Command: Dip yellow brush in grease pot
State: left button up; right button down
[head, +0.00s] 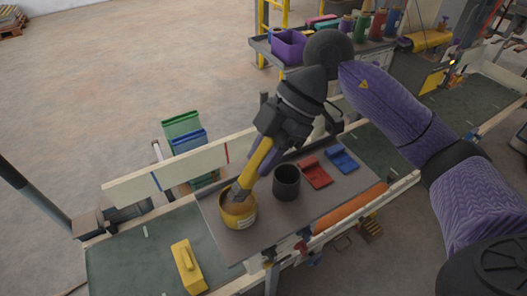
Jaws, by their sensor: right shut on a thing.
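My right gripper (272,140) is shut on the yellow brush (258,163), which it holds tilted, with its lower end pointing down and to the left. Whether the tip touches the contents is hard to tell. The pot stands at the left front of a grey tray table (262,237). My left gripper is not in view.
A dark empty-looking cup (286,183) stands just right of the pot. A red item (315,173) and a blue item (342,159) lie farther right. A yellow block with a handle (188,268) lies on the green belt (130,262). A cream rail (165,174) runs behind.

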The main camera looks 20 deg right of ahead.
jog(key=shift+f+b, duration=0.3)
jog(key=shift+f, duration=0.2)
dwell(0.5)
jog(key=shift+f, duration=0.15)
dwell(1.0)
notch_tip(320, 180, up, 7)
jog(key=p, duration=0.8)
jog(key=shift+r, duration=0.2)
jog(key=shift+f, duration=0.1)
